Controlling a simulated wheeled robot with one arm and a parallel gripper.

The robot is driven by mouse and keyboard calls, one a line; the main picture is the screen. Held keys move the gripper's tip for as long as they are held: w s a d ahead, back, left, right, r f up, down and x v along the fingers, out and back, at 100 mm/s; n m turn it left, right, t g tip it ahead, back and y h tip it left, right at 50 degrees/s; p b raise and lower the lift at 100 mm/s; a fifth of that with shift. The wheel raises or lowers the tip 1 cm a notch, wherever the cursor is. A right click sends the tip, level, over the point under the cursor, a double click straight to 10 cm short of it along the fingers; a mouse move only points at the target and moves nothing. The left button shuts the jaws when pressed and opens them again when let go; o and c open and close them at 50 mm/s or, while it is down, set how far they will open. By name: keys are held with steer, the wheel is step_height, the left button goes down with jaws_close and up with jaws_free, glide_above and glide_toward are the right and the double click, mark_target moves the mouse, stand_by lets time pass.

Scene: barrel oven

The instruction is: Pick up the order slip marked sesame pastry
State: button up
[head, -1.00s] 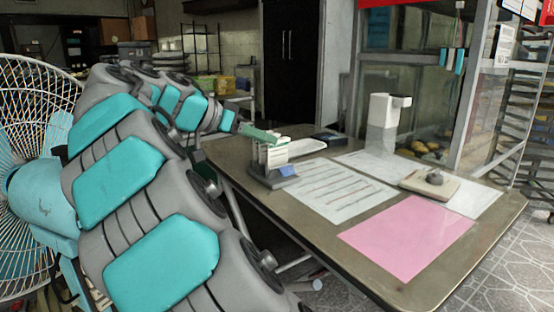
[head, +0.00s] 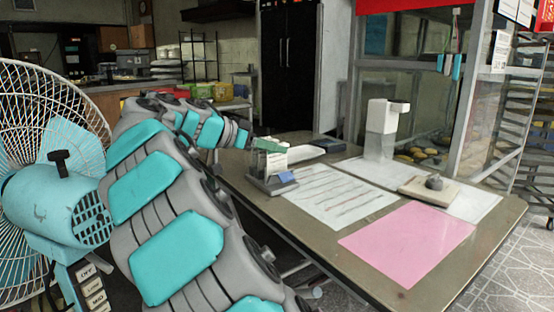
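A small grey holder (head: 271,184) stands on the table near its left edge. Pale upright slips (head: 272,162) stand in it. Their writing is too small to read, so I cannot tell which one is marked sesame pastry. My arm reaches from the bottom of the head view toward the holder. My gripper (head: 256,142) is at its far end, small and partly hidden, close to the tops of the slips. A green piece shows there; I cannot tell whether it is part of my gripper or a slip. I cannot see whether the fingers are apart or touching a slip.
The table (head: 385,282) bears a printed sheet (head: 335,195), a pink sheet (head: 410,240), a white dispenser (head: 382,135) and a pale block with a grey knob (head: 430,190). A large fan (head: 50,180) stands at left. A glass case stands behind the table.

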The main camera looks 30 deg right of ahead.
steer(key=x, duration=0.4)
steer(key=shift+d+f, duration=0.15)
steer(key=shift+d, duration=0.25)
steer(key=shift+c, duration=0.2)
jaws_close()
